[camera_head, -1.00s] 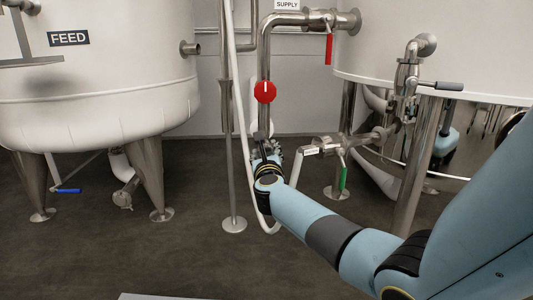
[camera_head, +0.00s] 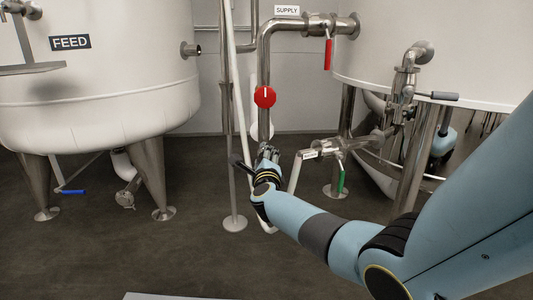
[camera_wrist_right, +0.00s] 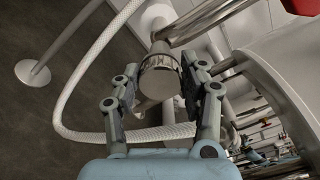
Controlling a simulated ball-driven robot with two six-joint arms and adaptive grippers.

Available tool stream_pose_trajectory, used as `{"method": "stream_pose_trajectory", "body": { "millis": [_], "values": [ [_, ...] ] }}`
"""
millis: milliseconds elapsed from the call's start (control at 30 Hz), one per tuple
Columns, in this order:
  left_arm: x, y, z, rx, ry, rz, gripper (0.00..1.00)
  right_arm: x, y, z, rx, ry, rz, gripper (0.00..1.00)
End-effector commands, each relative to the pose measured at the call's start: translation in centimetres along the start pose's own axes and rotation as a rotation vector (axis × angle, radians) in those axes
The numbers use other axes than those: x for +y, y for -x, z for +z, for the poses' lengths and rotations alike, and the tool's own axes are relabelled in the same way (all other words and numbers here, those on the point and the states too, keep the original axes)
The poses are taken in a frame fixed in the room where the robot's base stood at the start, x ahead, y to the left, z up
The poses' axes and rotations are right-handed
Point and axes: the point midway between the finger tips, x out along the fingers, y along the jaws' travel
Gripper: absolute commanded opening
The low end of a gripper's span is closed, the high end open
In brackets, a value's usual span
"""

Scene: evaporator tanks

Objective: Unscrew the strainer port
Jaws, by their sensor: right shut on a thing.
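The strainer port shows in the wrist view as a short steel cylinder with a capped end (camera_wrist_right: 158,80), at the end of a steel pipe. My right gripper (camera_wrist_right: 165,88) has its two fingers on either side of it and is shut on it. In the head view my right gripper (camera_head: 268,154) is at the lower end of the vertical supply pipe, below the red round knob (camera_head: 265,97). It hides most of the port there. My left gripper is not in view.
A pale hose (camera_wrist_right: 72,100) loops close around my right gripper. A green-handled valve (camera_head: 328,147) sits just right of it, and a thin steel post (camera_head: 231,180) stands to the left. The feed tank (camera_head: 95,100) is at left. Open floor lies in front.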

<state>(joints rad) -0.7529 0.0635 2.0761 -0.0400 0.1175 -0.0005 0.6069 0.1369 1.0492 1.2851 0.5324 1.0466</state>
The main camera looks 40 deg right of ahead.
Motion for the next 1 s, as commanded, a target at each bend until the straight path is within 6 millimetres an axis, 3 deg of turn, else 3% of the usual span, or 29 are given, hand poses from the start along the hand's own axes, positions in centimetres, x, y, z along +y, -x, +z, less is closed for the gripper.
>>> {"method": "stream_pose_trajectory", "body": {
  "millis": [133, 467, 800, 1000],
  "values": [
    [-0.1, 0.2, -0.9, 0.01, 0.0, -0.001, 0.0, 0.4, 0.2, 0.3, -0.004, 0.148, 0.01, 0.0],
    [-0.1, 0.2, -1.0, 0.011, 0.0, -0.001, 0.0, 0.6, 0.2, 0.3, -0.004, 0.185, 0.011, 0.0],
    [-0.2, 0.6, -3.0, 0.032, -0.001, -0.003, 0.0, 0.8, 0.2, 0.2, -0.006, 0.61, 0.011, 0.0],
    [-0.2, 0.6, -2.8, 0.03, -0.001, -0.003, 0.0, 1.0, 0.2, 0.1, -0.006, 0.619, 0.011, 0.0]
  ]
}}
